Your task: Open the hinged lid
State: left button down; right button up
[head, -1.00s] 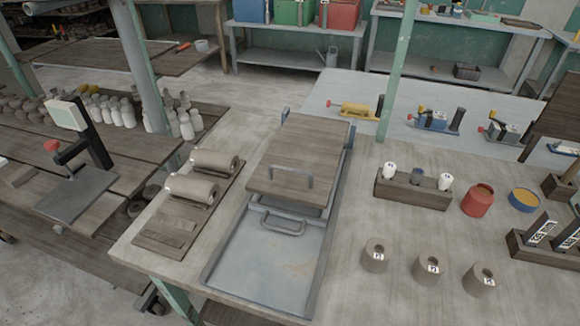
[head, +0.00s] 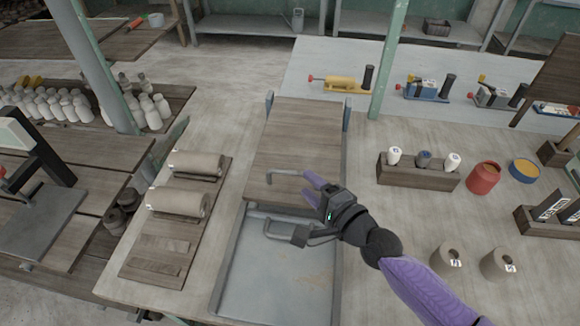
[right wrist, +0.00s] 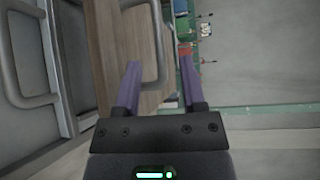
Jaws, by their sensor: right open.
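The hinged lid (head: 298,130) is a brown wooden panel lying closed and flat over the far part of a grey metal box (head: 262,290). Its grey bar handle (head: 270,174) stands near the lid's front edge. My right gripper (head: 306,186) is open and empty, with its purple fingers at the handle's right end. In the right wrist view, the lid handle (right wrist: 157,45) shows between the two fingers (right wrist: 160,85). I cannot tell whether they touch it. My left gripper is not in view.
A second grey handle (head: 258,217) sits on the box just in front of the lid, close under my right gripper. Clay rolls (head: 178,203) on a board lie left. A bottle rack (head: 415,174), red pot (head: 482,177) and clay cylinders (head: 447,258) stand right.

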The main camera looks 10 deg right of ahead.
aim_at(296, 172)
jog(key=x, duration=0.5)
jog(key=shift+w+f+b, duration=0.15)
jog(key=shift+b, duration=0.25)
grip_shut()
dwell(0.9)
